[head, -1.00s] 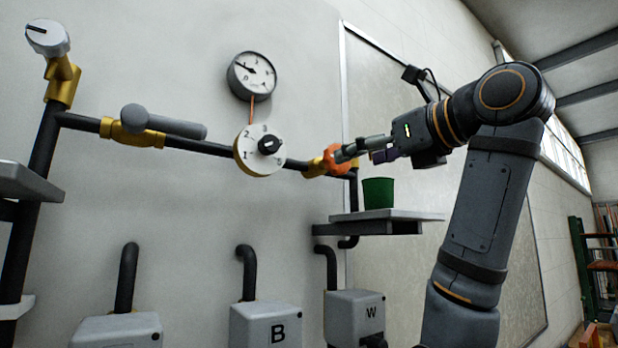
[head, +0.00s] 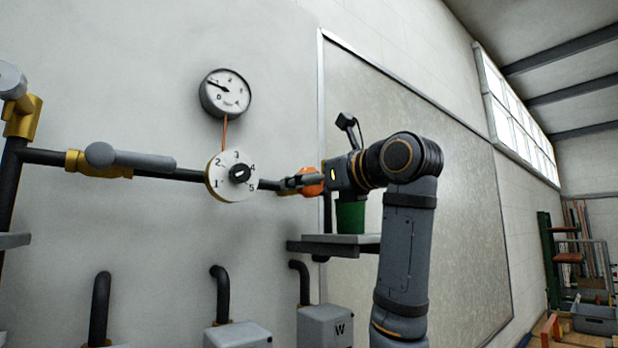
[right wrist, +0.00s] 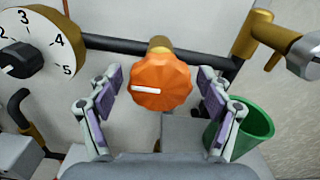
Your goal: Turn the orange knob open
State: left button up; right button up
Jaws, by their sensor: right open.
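The orange knob (head: 313,184) is on the dark horizontal pipe, right of the white numbered dial (head: 233,176). In the head view my right gripper (head: 286,183) overlaps it and hides part of it. In the right wrist view the ridged orange knob (right wrist: 162,80) is face-on, with a white mark on its left half, roughly horizontal. My right gripper (right wrist: 161,76) is open, with one finger on each side of the knob and visible gaps between. Depth between fingertips and knob is hard to judge. My left gripper is not in view.
A green cup (head: 350,216) stands on a shelf (head: 335,248) below my right gripper; it is close to the right finger in the wrist view (right wrist: 250,128). A gauge (head: 225,93) is above the dial. A grey-handled valve (head: 130,160) is at left.

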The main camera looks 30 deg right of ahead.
jog(key=shift+w, duration=0.1)
jog(key=shift+c, duration=1.5)
jog(key=shift+w, duration=0.1)
jog(key=c, duration=0.9)
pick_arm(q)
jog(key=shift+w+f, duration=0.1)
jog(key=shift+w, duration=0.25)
pick_arm(e)
jog(key=shift+f, duration=0.1)
